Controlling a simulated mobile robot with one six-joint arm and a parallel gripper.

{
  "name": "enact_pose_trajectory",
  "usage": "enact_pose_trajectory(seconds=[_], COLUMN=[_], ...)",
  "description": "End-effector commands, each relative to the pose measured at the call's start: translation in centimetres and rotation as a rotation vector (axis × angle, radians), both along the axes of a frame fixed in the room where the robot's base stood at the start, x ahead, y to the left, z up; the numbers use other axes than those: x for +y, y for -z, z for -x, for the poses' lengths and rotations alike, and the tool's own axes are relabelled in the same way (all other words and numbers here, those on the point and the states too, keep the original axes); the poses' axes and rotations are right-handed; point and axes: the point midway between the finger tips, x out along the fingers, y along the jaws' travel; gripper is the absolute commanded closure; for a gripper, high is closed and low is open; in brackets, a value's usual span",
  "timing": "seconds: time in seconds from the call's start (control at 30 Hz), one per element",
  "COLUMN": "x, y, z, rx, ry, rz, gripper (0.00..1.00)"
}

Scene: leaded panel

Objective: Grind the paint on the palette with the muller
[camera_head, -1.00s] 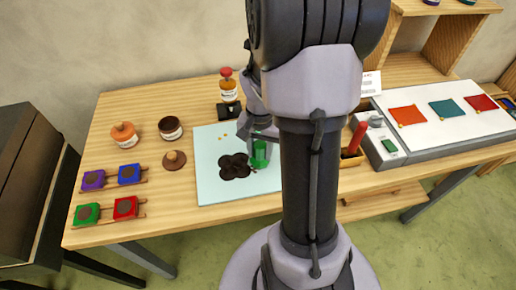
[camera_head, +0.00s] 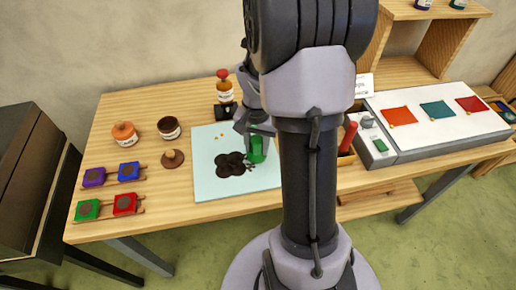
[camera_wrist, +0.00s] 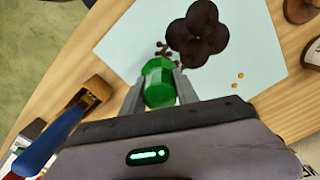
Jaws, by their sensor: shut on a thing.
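The palette is a pale blue slab (camera_head: 208,185) on the wooden table, also in the wrist view (camera_wrist: 262,55). A dark brown, lobed patch of paint (camera_head: 232,165) lies on it, with small specks at its edge; the wrist view shows it too (camera_wrist: 198,34). The green faceted muller (camera_head: 257,150) is at the right edge of the paint. My gripper (camera_head: 259,135) is shut on the muller, with a grey finger on each side in the wrist view (camera_wrist: 160,88). The muller's underside is hidden, so I cannot tell whether it touches the slab.
Left of the slab are a brown knobbed lid (camera_head: 172,159), two jars (camera_head: 124,134) and several coloured blocks (camera_head: 125,204). A red-topped bottle (camera_head: 224,88) stands behind it. A light panel with coloured squares (camera_head: 438,112) lies to the right. Two yellow bits (camera_wrist: 236,80) lie on the slab.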

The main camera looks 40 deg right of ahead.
Motion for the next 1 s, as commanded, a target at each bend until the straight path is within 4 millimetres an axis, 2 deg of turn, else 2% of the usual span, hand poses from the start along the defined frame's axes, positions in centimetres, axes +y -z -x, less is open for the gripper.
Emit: enact_pose_trajectory(seconds=[0.03, 0.6, 1.0], x=[0.0, 0.3, 0.3], y=[-0.8, -5.8, -6.1], z=[-0.1, -1.1, -1.2], rx=[0.001, 0.001, 0.001], ry=[-0.001, -0.009, -0.009], rz=[-0.001, 0.001, 0.0], gripper=[1.0, 1.0, 1.0])
